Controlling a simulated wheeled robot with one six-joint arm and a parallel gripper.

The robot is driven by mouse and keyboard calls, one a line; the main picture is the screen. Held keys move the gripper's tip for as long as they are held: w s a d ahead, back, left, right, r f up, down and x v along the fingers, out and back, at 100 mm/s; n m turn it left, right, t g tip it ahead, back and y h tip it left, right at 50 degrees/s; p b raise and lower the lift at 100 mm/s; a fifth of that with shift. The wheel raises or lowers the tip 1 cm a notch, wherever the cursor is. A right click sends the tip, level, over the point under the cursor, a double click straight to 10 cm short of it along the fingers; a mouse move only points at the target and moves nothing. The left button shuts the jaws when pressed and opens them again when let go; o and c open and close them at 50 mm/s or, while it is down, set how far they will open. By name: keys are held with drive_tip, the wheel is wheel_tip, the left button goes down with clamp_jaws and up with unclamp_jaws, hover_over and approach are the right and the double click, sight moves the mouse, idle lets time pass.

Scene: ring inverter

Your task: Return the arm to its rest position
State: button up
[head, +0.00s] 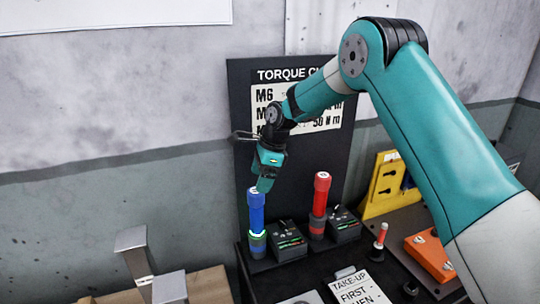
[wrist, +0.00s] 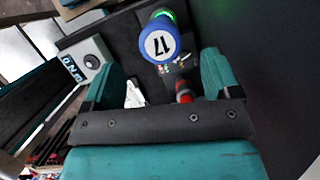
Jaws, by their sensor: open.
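My teal arm reaches from the right of the head view toward the dark back panel, with my gripper (head: 263,186) pointing down just above the blue torque tool (head: 257,222). The blue tool stands upright at its station with a lit green ring. In the wrist view, the blue cap marked 17 (wrist: 160,45) shows ahead of and between the two teal fingers of my gripper (wrist: 158,72). The fingers are apart, and no object is seen clamped. Whether a fingertip touches the tool's top is unclear. A red torque tool (head: 319,205) stands upright to the right.
Black boxes with green lights (head: 287,240) stand beside the tools. A torque chart (head: 300,105) hangs on the panel behind my arm. Metal brackets (head: 135,252) stand at lower left.

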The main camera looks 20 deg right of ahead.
drive_tip(key=w+b+v, duration=0.1)
drive_tip(key=v, duration=0.9)
drive_tip(key=s+a+f+n+b, duration=0.1)
drive_tip(key=s+a+n+b, duration=0.1)
drive_tip(key=s+n, duration=0.7)
drive_tip(key=s+a+f+n+b, duration=0.2)
drive_tip(key=s+n, duration=0.7)
drive_tip(key=s, duration=0.7)
drive_tip(key=s+a+f+n+b, duration=0.2)
drive_tip(key=s+a+n, duration=0.3)
drive_tip(key=s+n, duration=0.4)
drive_tip(key=s+b, duration=0.1)
drive_tip(key=s, duration=0.2)
drive_tip(key=shift+s+a+g+y+b, duration=0.2)
drive_tip(key=shift+s+g+y+b, duration=0.1)
drive_tip(key=shift+s+g+b, duration=0.1)
